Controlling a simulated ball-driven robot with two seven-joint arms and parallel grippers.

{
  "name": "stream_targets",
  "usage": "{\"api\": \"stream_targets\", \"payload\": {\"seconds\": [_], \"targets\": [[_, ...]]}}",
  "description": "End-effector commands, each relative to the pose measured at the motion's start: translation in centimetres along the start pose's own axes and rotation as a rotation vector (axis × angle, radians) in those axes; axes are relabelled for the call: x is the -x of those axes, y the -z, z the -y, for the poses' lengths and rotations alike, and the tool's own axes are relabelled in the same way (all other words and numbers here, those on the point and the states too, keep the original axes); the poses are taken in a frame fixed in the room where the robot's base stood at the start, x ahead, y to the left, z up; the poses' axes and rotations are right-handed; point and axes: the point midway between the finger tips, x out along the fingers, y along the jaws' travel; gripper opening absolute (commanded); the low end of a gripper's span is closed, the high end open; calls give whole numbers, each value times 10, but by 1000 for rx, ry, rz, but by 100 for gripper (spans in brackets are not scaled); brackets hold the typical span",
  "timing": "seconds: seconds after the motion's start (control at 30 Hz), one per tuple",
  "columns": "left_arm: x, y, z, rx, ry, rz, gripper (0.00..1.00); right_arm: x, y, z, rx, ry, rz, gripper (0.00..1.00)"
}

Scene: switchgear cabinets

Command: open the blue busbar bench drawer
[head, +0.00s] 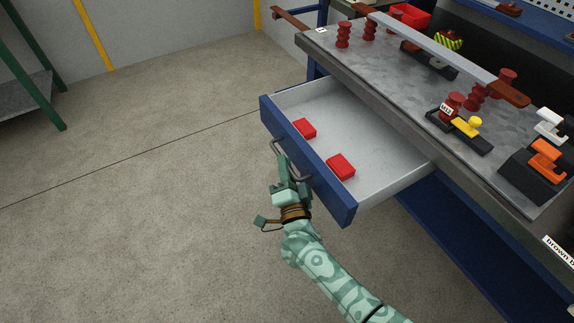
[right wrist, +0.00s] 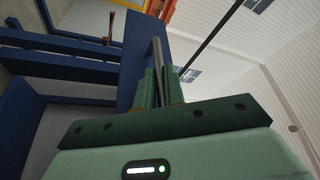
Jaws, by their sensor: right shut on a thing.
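The blue-fronted drawer (head: 335,191) of the busbar bench stands pulled well out, with its grey inside showing. Two red blocks lie in it, one nearer the left end (head: 304,128) and one nearer the middle (head: 341,166). A dark bar handle (head: 279,147) runs along the outside of the drawer front. My right gripper (head: 286,170) is at the handle, in front of the drawer. In the right wrist view its fingers (right wrist: 160,88) are shut around the handle bar (right wrist: 157,58). My left gripper is not in view.
The bench top (head: 400,100) above the drawer carries dark red insulators, a long busbar, a yellow-knobbed switch (head: 467,127) and an orange clamp-like part (head: 546,160). A green-legged shelf (head: 30,95) stands far left. The floor (head: 150,200) left of the drawer is clear.

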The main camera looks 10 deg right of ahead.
Motion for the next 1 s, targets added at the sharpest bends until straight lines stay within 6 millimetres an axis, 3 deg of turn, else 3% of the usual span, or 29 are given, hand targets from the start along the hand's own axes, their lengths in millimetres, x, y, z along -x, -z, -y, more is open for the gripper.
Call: {"api": "stream_targets", "payload": {"seconds": [0.07,0.1,0.17,0.43,0.57,0.67,1.0], "targets": [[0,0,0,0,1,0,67,1,0,-2,0,-4,0,0],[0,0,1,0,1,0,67,1,0,-2,0,-4,0,19],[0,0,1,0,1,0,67,1,0,-2,0,-4,0,33],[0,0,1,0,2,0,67,1,0,-1,0,-2,0,33],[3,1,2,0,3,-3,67,10,1,-1,0,-2,1,33],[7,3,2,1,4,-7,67,29,1,0,1,-3,2,33],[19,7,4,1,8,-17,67,120,1,0,0,-4,2,33]]}}
